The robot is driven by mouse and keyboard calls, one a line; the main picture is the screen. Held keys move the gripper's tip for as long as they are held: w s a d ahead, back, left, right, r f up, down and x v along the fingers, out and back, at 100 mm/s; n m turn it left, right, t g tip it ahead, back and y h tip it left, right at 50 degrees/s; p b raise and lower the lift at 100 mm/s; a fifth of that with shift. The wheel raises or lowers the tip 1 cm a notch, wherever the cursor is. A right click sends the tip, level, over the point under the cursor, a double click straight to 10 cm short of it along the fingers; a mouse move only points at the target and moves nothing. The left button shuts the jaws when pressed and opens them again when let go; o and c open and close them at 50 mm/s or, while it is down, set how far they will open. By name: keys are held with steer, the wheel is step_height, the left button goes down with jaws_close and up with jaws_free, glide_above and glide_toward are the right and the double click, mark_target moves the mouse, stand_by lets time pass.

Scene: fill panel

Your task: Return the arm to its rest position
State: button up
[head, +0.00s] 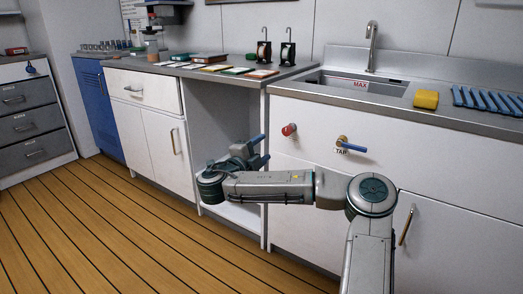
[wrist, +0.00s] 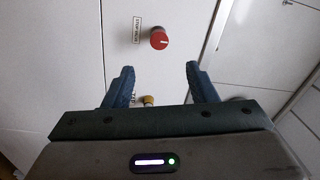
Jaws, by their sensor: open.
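My gripper (head: 262,152) is in front of the open cabinet bay left of the sink, with my arm stretched across from the lower right in the head view. Its two blue fingers stand apart and empty in the wrist view (wrist: 160,82). A red knob (head: 289,130) on the white panel is just right of the fingers in the head view and lies beyond them in the wrist view (wrist: 159,39). A brass tap valve (head: 342,141) with a blue lever and a TAP label is farther right. In the wrist view a brass piece (wrist: 148,100) shows between the fingers, partly hidden.
The counter holds a sink (head: 355,84) with a faucet (head: 372,48), a yellow sponge (head: 426,100) and a blue rack (head: 487,101). A blue cabinet (head: 97,108) and grey drawers (head: 27,120) stand at left. The wooden floor (head: 120,235) at lower left is clear.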

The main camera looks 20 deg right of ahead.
steer(key=s+a+r+n+y+p, duration=0.3)
steer(key=a+n+p, duration=0.4)
steer(key=n+p, duration=0.55)
steer(key=s+d+r+n+g+y+p, duration=0.1)
steer(key=s+r+n+g+p, duration=0.3)
steer(key=s+r+p, duration=0.4)
steer(key=s+d+r+n+g+y+p, duration=0.1)
steer(key=s+d+r+n+g+p, duration=0.25)
steer(key=s, duration=0.65)
steer(key=s+r+n+g+y+p, duration=0.1)
steer(key=s+r+n+g+p, duration=0.25)
steer(key=s+r+p, duration=0.45)
steer(key=s+a+r+n+t+y+p, duration=0.2)
steer(key=s+a+r+y+p, duration=0.4)
steer(key=r+y+p, duration=0.2)
steer(key=shift+s+a+r+y+p, duration=0.3)
steer(key=shift+s+r+p, duration=0.1)
steer(key=shift+p, duration=0.25)
